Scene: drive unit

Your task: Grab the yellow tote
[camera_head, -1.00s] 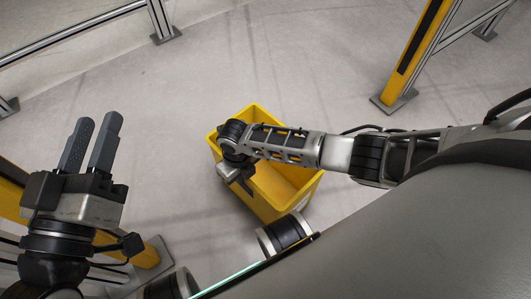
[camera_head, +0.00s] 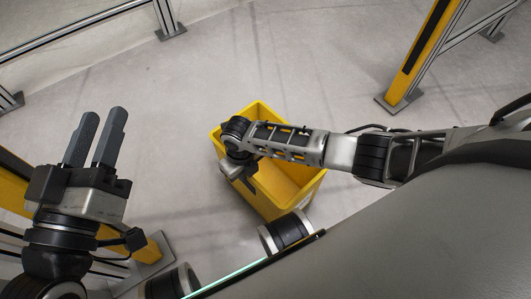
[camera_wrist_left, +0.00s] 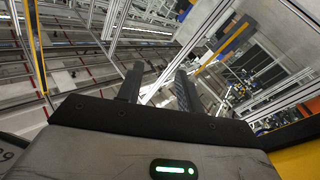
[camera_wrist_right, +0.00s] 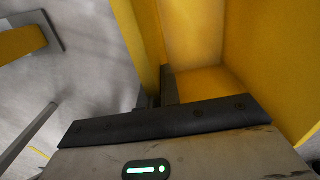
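The yellow tote (camera_head: 291,203) stands on the floor at the middle of the head view, an open box that looks empty where I can see inside. My right arm reaches across it from the right. My right gripper (camera_head: 247,186) points down at the tote's left side, with its fingertips hidden in this view. In the right wrist view, the gripper's fingers (camera_wrist_right: 158,90) sit close together on either side of the tote's wall (camera_wrist_right: 139,35), apparently closed on it. My left gripper (camera_head: 97,138) is raised at the left, open and empty; its two fingers also stand apart in the left wrist view (camera_wrist_left: 158,84).
A yellow post (camera_head: 415,55) with a metal foot stands at the upper right. Another yellow post (camera_head: 149,252) is at the lower left, close to my left arm. A metal rail fence (camera_head: 75,35) runs along the upper left. The floor behind the tote is clear.

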